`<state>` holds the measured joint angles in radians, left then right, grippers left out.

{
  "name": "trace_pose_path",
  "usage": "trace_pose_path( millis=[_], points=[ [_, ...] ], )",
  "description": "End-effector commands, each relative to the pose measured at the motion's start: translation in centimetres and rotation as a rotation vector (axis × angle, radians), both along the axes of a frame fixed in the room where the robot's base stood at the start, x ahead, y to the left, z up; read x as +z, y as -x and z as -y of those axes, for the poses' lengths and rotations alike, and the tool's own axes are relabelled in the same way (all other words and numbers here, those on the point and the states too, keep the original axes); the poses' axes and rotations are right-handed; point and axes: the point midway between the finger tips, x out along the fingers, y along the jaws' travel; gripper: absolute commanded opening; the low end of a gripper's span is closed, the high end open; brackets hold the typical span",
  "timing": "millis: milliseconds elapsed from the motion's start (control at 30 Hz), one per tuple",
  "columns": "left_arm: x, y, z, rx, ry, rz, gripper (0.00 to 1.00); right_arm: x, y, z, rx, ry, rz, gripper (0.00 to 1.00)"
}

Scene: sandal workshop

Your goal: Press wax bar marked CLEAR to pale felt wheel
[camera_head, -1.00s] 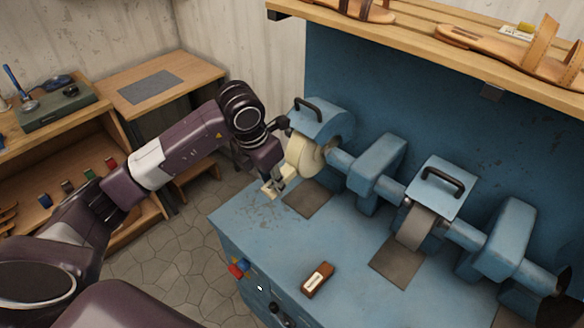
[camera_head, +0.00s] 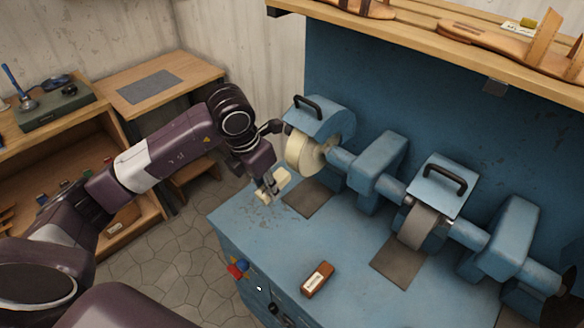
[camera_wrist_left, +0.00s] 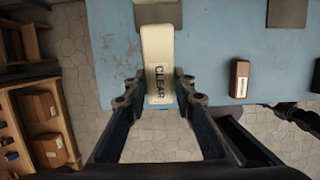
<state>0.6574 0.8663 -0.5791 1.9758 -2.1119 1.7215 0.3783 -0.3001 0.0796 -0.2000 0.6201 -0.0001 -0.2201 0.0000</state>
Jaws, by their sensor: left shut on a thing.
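My left gripper (camera_head: 270,190) is shut on a cream wax bar (camera_head: 282,179). In the left wrist view the bar (camera_wrist_left: 157,50) sits between the fingers (camera_wrist_left: 158,100), and its label reads CLEAR. The pale felt wheel (camera_head: 301,152) is under a blue hood at the left end of the machine. The held bar is just below and to the left of the wheel, apart from it, above the blue bench top (camera_head: 262,234). My right gripper is not in view.
A brown labelled bar (camera_head: 318,279) lies on the bench front; it also shows in the left wrist view (camera_wrist_left: 240,78). A grey belt wheel (camera_head: 418,228) is further right. Sandals (camera_head: 490,45) lie on the shelf above. Red and blue buttons (camera_head: 238,267) are on the bench front.

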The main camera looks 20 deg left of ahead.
Motion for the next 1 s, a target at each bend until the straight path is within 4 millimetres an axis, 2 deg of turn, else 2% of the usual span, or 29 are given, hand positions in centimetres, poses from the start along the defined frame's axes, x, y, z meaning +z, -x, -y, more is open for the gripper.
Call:
trace_pose_path(
  millis=[600,1000],
  points=[
    [-1.3,4.4,-1.6,0.000,-0.001,0.001,0.00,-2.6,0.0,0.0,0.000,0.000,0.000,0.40],
    [-1.2,4.7,-1.6,0.001,0.001,0.001,0.00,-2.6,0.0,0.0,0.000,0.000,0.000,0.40]
  ],
)
